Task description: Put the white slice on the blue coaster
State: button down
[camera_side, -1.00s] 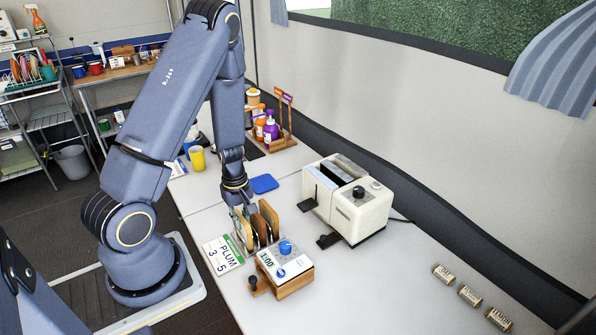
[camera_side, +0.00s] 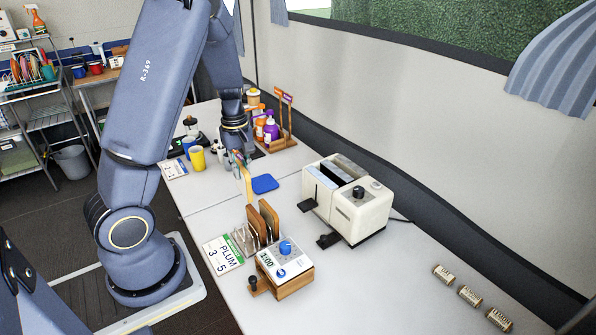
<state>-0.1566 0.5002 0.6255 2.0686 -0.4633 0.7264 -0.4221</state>
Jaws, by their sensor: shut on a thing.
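My gripper (camera_side: 237,160) is shut on the white slice (camera_side: 247,184), which looks pale cream with a tan edge. The slice hangs upright below the fingers, seen nearly edge-on. The blue coaster (camera_side: 266,184) lies flat on the table just right of the slice in the picture. The slice appears beside the coaster's left edge; I cannot tell its exact height above the table.
A wire rack (camera_side: 243,240) holds brown slices (camera_side: 264,222) behind a timer (camera_side: 284,262). A cream toaster (camera_side: 350,200) stands to the right. A yellow cup (camera_side: 197,159) and a bottle caddy (camera_side: 280,141) stand farther back.

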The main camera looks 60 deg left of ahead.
jog(key=w+a+f, duration=0.4)
jog(key=w+a, duration=0.3)
jog(key=a, duration=0.3)
jog(key=shift+n, duration=0.4)
jog(key=shift+w+a+f, duration=0.5)
jog(key=shift+w+f, duration=0.15)
jog(key=shift+f, duration=0.75)
jog(key=shift+w+a+f, duration=0.55)
jog(key=shift+w+f, duration=0.05)
jog(key=shift+f, duration=0.75)
jog(key=shift+w+a+f, duration=0.5)
jog(key=shift+w+f, duration=0.15)
jog(key=shift+f, duration=0.75)
jog(key=c, duration=1.1)
grip_release()
jog(key=shift+f, duration=0.15)
jog(key=shift+c, duration=0.2)
